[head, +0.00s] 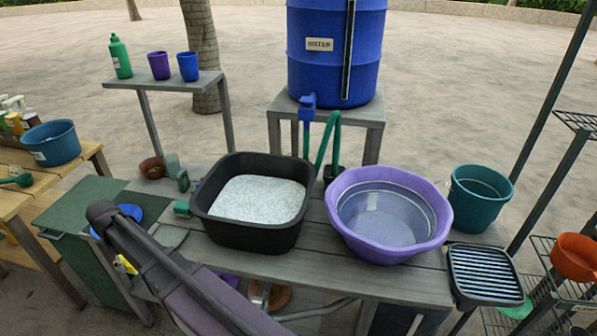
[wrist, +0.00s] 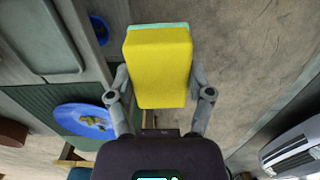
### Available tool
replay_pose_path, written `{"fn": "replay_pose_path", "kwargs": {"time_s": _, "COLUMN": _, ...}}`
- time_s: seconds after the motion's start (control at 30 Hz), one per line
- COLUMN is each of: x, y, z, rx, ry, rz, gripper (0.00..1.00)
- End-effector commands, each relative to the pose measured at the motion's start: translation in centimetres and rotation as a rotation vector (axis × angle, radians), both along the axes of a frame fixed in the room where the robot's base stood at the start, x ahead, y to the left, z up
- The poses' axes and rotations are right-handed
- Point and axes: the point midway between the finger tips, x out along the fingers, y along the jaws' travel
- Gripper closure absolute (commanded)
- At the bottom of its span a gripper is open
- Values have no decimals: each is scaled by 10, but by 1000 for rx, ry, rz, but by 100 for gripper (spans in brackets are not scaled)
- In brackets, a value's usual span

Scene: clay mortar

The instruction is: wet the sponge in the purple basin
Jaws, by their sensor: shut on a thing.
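My gripper (wrist: 160,95) is shut on a yellow sponge (wrist: 158,68) with a pale green layer along its far edge, seen in the wrist view. The fingers press it from both sides. In the head view my arm crosses the lower left, and I cannot make out the gripper clearly there. The purple basin (head: 352,238) stands on the grey table, right of the middle, with what looks like clear water inside. The held sponge is apart from the basin, which does not show in the wrist view.
A black tub (head: 245,237) with whitish contents stands left of the basin. A teal bucket (head: 478,205) and a black ribbed tray (head: 483,272) are to its right. A blue barrel (head: 330,70) with a tap and green hose stands behind. A blue plate (wrist: 84,119) lies left of my gripper.

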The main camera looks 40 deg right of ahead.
Motion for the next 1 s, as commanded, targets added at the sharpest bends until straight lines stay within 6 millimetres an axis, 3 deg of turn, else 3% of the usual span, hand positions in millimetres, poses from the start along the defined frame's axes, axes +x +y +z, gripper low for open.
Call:
{"fn": "replay_pose_path", "kwargs": {"time_s": 0.03, "x": 0, "y": 0, "z": 18, "rx": 0, "ry": 0, "rz": 0, "gripper": 71}}
{"fn": "replay_pose_path", "kwargs": {"time_s": 0.43, "x": 0, "y": 0, "z": 77, "rx": 0, "ry": 0, "rz": 0, "gripper": 71}}
{"fn": "replay_pose_path", "kwargs": {"time_s": 0.63, "x": 0, "y": 0, "z": 90, "rx": 0, "ry": 0, "rz": 0, "gripper": 71}}
{"fn": "replay_pose_path", "kwargs": {"time_s": 1.0, "x": 0, "y": 0, "z": 91, "rx": 0, "ry": 0, "rz": 0, "gripper": 71}}
